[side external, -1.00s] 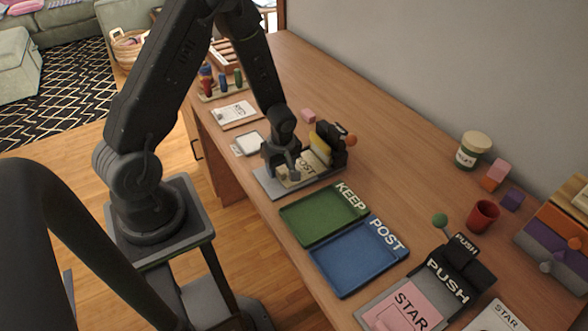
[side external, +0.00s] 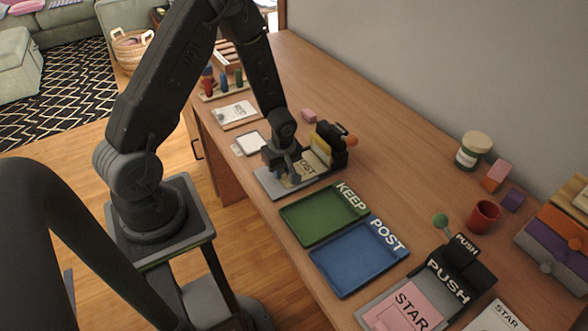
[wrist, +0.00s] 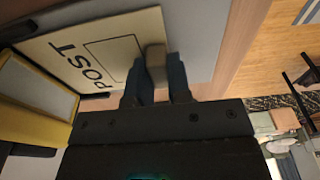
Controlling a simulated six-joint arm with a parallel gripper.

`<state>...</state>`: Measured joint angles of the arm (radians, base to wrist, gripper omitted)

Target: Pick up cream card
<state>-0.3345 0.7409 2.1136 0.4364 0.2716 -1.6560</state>
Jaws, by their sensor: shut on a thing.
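The cream card (side external: 303,171), printed POST, lies on the grey base plate (side external: 266,187) of a small black stamping device (side external: 328,141). It also shows in the wrist view (wrist: 105,45), flat, with a rectangle outlined on it. My gripper (side external: 291,178) is down over the card's near part. In the wrist view my gripper (wrist: 160,70) has its two dark fingers close together around a small grey-beige block-like piece (wrist: 155,58) at the card's edge. The fingers hide part of the card and how the piece joins it.
A green KEEP tray (side external: 322,216) and a blue POST tray (side external: 358,257) sit to the right. A PUSH device (side external: 450,270) with a pink STAR card (side external: 402,308) stands beyond them. A white-topped pad (side external: 250,143) lies left of my gripper.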

